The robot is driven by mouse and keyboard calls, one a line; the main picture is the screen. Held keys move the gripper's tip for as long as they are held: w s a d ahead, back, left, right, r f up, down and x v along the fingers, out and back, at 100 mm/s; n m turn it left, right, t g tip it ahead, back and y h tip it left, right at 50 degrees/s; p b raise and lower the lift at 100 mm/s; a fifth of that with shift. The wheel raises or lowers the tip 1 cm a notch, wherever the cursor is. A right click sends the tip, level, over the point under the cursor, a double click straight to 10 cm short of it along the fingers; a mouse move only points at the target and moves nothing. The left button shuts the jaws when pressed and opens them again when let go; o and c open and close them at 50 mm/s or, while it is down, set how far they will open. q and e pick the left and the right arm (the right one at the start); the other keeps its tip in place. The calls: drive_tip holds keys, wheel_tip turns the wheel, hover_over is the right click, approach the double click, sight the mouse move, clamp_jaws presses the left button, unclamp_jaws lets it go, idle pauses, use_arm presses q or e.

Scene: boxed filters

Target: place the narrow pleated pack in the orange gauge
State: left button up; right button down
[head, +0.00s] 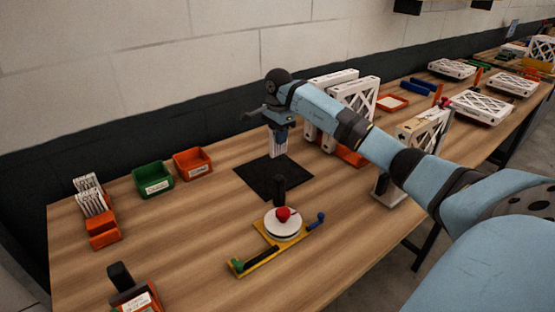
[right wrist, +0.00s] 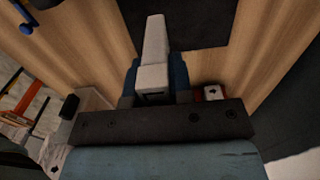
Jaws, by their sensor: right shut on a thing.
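My right gripper (head: 277,116) points down and is shut on a narrow pale pleated pack (head: 279,144). The pack hangs upright at the back edge of the black mat (head: 262,184); I cannot tell whether it touches anything below. In the right wrist view, the pack (right wrist: 154,45) sticks out between the fingers of the gripper (right wrist: 155,76). Several orange pieces are in view. A low orange piece (head: 350,156) lies beside tall white framed filters, partly hidden by my arm. I cannot tell which orange piece is the gauge. My left gripper is not in view.
Tall white filters (head: 356,100) stand right of the pack. A yellow fixture (head: 240,268) with a white disc and red knob sits in front of the mat. Green (head: 153,180) and orange (head: 192,164) bins and a rack of white packs (head: 92,203) are at left. The front-left table is mostly clear.

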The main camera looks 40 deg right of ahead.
wheel_tip(320, 180, down, 9)
drive_tip(key=shift+r, duration=0.1)
idle(0.3)
drive_tip(key=shift+f, duration=0.2)
drive_tip(key=c, duration=1)
unclamp_jaws()
